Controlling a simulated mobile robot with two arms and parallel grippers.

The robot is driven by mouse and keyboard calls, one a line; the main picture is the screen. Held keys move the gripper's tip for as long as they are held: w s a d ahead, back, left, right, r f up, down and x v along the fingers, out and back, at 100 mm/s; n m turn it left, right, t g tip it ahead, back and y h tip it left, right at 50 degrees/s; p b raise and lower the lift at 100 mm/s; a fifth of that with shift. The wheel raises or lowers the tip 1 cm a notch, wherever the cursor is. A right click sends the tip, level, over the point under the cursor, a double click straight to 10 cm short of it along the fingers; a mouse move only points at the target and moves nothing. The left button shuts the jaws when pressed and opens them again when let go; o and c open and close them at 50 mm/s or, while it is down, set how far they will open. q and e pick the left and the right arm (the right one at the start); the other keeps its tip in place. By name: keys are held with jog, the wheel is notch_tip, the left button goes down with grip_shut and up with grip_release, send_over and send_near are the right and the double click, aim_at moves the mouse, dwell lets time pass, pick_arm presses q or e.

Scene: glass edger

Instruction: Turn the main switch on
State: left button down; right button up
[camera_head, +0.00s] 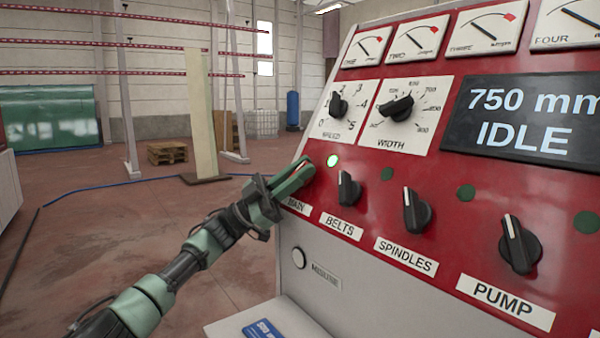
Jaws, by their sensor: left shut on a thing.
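The main switch is at the lower left of the red control panel (445,160), above the label MAIN (298,207). My left gripper (300,174) reaches in from the left and is shut on the main switch. Its fingers hide nearly all of the knob, so I cannot tell which way it points. A green lamp (333,161) just right of the fingertips is lit. The display (530,120) reads 750 mm IDLE. My right gripper is not in view.
Black knobs labelled BELTS (348,188), SPINDLES (416,211) and PUMP (520,245) run to the right, their lamps dark. Dials and gauges are above. A small push button (299,258) sits below on the grey front. Open floor (110,230) lies left.

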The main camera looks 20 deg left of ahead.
pick_arm(q)
jog(key=c, duration=1.4)
grip_release()
jog(key=shift+a+f, duration=0.2)
jog(key=s+a, duration=0.2)
jog(key=a, duration=1)
jog(key=shift+s+a+f, duration=0.15)
jog(key=shift+s, duration=0.2)
